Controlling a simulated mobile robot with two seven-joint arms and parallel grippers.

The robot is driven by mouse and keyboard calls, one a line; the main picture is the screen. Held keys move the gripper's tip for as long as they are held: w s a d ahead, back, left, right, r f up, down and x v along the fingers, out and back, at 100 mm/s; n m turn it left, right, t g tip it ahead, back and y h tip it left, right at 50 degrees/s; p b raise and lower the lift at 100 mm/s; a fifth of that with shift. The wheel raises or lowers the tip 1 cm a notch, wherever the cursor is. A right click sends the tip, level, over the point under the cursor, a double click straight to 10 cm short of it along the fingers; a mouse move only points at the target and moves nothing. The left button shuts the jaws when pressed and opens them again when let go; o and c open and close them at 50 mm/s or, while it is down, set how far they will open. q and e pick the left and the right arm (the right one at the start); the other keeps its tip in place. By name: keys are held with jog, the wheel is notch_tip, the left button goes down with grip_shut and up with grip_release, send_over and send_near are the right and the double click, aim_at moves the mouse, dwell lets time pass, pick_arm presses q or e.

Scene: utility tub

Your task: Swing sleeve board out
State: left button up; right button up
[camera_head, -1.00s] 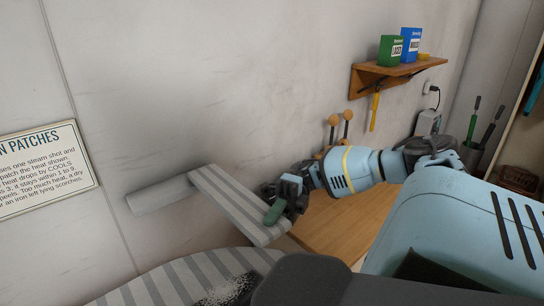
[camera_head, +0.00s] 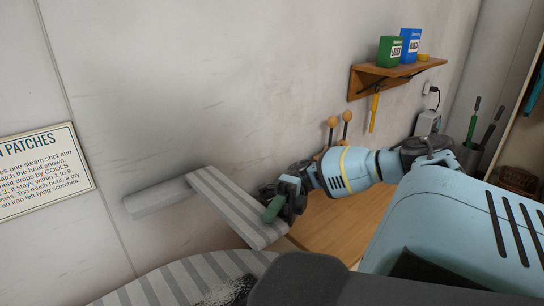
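The sleeve board (camera_head: 222,203) is a narrow striped grey-and-white board that reaches out from the wall side, above the larger striped ironing board (camera_head: 178,281). A green handle (camera_head: 273,208) is at its near right end. My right gripper (camera_head: 279,203) is at that green handle, with its fingers around it; they look closed on it, though the dark fingers partly hide the contact. My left gripper is not in view.
A wooden shelf (camera_head: 392,77) with a green box (camera_head: 389,50) and a blue box (camera_head: 410,45) is on the wall. A wooden surface (camera_head: 340,228) lies below my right arm. A sign (camera_head: 40,170) hangs at left.

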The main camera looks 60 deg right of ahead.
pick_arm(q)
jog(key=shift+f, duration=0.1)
pick_arm(e)
jog(key=shift+d+f, duration=0.1)
jog(key=shift+d, duration=0.2)
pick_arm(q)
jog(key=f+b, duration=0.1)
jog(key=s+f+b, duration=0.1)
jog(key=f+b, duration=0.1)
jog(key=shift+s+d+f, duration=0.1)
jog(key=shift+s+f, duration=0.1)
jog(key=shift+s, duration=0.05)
pick_arm(e)
jog(key=d, duration=0.7)
jog(key=shift+w, duration=0.35)
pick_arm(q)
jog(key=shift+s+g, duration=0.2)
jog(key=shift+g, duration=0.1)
